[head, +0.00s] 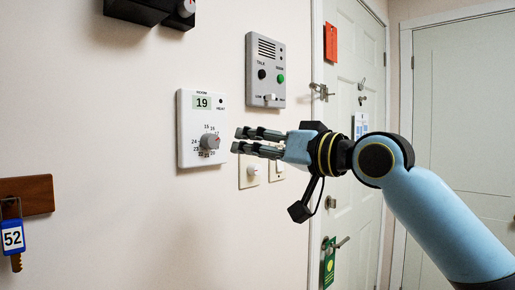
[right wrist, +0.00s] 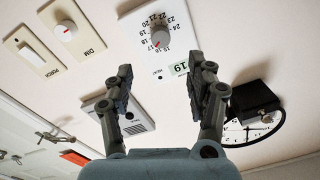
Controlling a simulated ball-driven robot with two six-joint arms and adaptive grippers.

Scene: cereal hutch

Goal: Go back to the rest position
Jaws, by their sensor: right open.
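My right gripper (head: 237,140) reaches in from the right, its fingers pointing left at the wall just right of the white thermostat (head: 188,150). In the right wrist view the gripper (right wrist: 163,85) is open, with nothing between its fingers. The thermostat also shows there (right wrist: 183,28), beyond the fingertips. Its grey dial (head: 210,142) stands apart from the fingers, and its display reads 19. My left gripper is not in view.
A grey intercom (head: 265,50) hangs above the gripper. Wall switches (head: 249,172) sit behind it, partly hidden. A white door (head: 350,60) with an orange tag (head: 331,42) is at the right. A key tagged 52 (head: 13,237) hangs at left. The wrist view shows a clock (right wrist: 232,133).

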